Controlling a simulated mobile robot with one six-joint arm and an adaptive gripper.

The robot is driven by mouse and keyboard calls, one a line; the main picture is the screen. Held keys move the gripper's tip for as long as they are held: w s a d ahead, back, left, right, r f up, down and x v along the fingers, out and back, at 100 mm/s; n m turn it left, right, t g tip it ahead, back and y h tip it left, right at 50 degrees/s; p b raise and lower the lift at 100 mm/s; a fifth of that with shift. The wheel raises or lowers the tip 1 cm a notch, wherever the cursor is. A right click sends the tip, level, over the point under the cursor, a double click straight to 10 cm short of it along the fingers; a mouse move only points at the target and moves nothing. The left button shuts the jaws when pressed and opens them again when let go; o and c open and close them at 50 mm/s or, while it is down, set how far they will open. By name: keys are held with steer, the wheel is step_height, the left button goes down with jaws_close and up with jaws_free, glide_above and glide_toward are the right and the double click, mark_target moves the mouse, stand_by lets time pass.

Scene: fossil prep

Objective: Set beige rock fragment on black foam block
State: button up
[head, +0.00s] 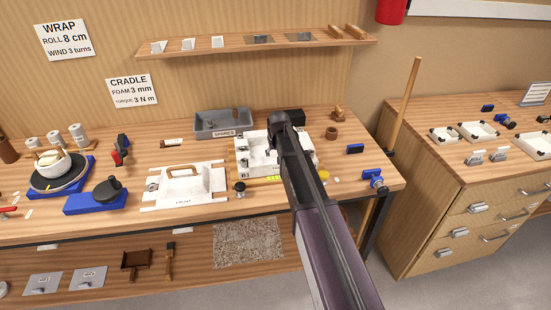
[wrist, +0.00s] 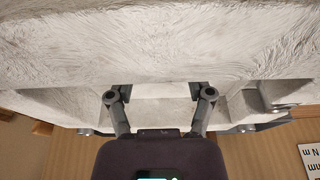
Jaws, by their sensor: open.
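My gripper (wrist: 160,94) is open, its two fingers apart with nothing held between them. In the wrist view it faces a rough white plaster block (wrist: 160,45) with recesses, close in front of the fingers; I cannot tell whether they touch. In the head view my arm crosses the bench and hides the fingers above the white plaster block (head: 253,163). A dark block (head: 298,116), possibly the black foam block, stands behind my wrist, partly hidden. A small tan-brown piece (head: 338,113) lies to its right; I cannot tell whether it is the beige rock fragment.
A grey spares tray (head: 208,130) stands behind left of the plaster block. A white handled lid-like piece (head: 200,186) lies to the left. A brown cup-like piece (head: 331,133), a blue block (head: 355,149) and a blue clamp-like tool (head: 374,179) are to the right. A shelf (head: 260,45) hangs above.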

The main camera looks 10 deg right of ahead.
steer(key=c, duration=0.9)
steer(key=shift+r, duration=0.15)
step_height(320, 180, up, 10)
steer(key=p, duration=1)
stand_by(0.5)
